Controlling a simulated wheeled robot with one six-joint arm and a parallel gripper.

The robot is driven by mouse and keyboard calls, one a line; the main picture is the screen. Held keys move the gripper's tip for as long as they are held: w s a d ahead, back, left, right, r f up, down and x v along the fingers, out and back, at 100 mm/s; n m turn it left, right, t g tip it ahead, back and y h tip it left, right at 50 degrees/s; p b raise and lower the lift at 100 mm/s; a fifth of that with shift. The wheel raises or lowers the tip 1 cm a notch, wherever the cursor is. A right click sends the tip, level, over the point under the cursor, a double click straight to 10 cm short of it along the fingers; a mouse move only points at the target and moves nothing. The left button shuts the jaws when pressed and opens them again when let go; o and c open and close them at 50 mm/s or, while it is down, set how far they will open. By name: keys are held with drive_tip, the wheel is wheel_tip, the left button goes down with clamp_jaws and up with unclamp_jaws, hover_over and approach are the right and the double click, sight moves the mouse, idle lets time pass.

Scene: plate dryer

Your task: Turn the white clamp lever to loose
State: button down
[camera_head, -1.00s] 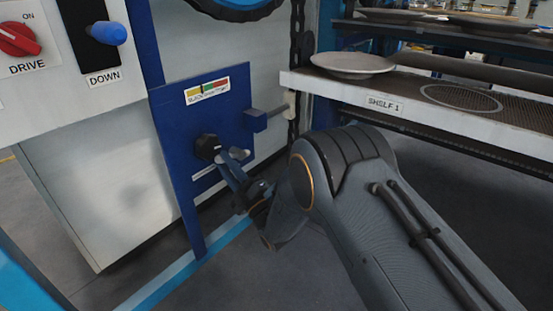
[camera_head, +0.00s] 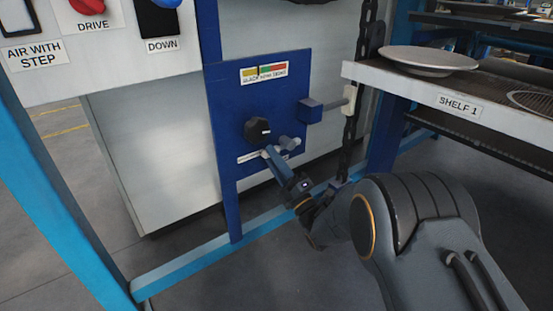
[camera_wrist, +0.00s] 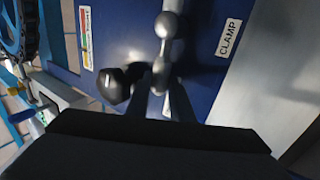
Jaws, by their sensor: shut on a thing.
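The clamp lever (camera_head: 291,143) is a pale grey-white bar with rounded ends on the blue panel (camera_head: 228,110). In the wrist view, the lever (camera_wrist: 168,26) runs from a ball at the top down to a second ball between my fingers. My gripper (camera_head: 268,154) is at the lever's lower left end in the head view. In the wrist view my gripper (camera_wrist: 158,92) is shut on the lever's near end. A CLAMP label (camera_wrist: 229,38) is right of the lever. The label under the lever in the head view is partly hidden and unreadable.
A black knob (camera_head: 258,131) sits just left of the lever, close to my fingers. A blue block with a rod (camera_head: 312,110) juts out at right. Shelf 1 (camera_head: 405,90) holds a plate (camera_head: 430,58). A blue floor rail (camera_head: 190,266) runs below.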

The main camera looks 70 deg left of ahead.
drive_tip(key=c, duration=1.6)
unclamp_jaws()
drive_tip(key=shift+o, duration=0.2)
drive_tip(key=p+v, duration=0.2)
drive_tip(key=v, duration=0.5)
drive_tip(key=shift+d+f, duration=0.2)
drive_tip(key=shift+d, duration=0.1)
drive_tip(key=shift+w, duration=0.1)
